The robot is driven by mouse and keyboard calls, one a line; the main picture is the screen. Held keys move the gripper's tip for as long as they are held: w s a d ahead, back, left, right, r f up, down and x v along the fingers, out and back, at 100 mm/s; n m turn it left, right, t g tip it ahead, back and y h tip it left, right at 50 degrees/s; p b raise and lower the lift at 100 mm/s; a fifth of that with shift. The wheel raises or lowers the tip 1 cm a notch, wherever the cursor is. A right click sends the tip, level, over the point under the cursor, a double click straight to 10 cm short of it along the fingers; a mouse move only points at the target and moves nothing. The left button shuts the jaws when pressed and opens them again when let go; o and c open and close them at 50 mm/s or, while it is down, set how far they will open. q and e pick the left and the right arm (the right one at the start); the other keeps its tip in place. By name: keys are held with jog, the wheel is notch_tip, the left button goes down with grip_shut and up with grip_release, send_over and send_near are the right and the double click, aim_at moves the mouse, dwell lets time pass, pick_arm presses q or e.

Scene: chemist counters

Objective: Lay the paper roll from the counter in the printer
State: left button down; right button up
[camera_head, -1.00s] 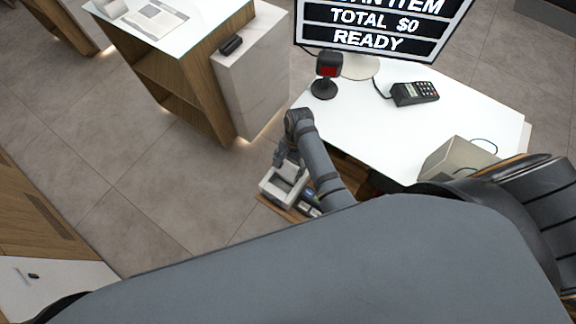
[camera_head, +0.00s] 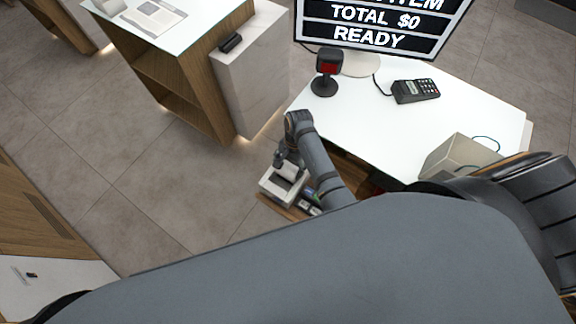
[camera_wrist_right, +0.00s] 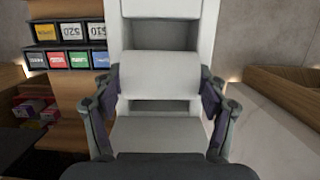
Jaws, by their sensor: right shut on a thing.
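The paper roll (camera_wrist_right: 160,72) is a white cylinder lying crosswise between the fingers of my right gripper (camera_wrist_right: 160,88) in the right wrist view. The fingers are shut on its two ends. The printer (camera_wrist_right: 160,130) is a pale box with an open recess, seen behind and below the roll. In the head view the printer (camera_head: 270,187) sits beside the counter, with the right gripper (camera_head: 285,163) and the roll (camera_head: 289,171) right over it. I cannot tell whether the roll touches the recess floor. My left gripper is not in view.
The white counter (camera_head: 350,120) carries a scanner (camera_head: 327,72), a card terminal (camera_head: 415,90), a screen (camera_head: 385,38) and a beige box (camera_head: 455,155). A wooden rack with several coloured cards (camera_wrist_right: 70,45) stands close left of the printer in the wrist view.

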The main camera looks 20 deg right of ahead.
jog(key=shift+f, duration=0.65)
jog(key=o, duration=1.3)
jog(key=shift+w+r, duration=0.1)
jog(key=shift+r, duration=0.1)
jog(key=v, duration=1.1)
jog(key=shift+r, duration=0.25)
jog(key=shift+d, duration=0.1)
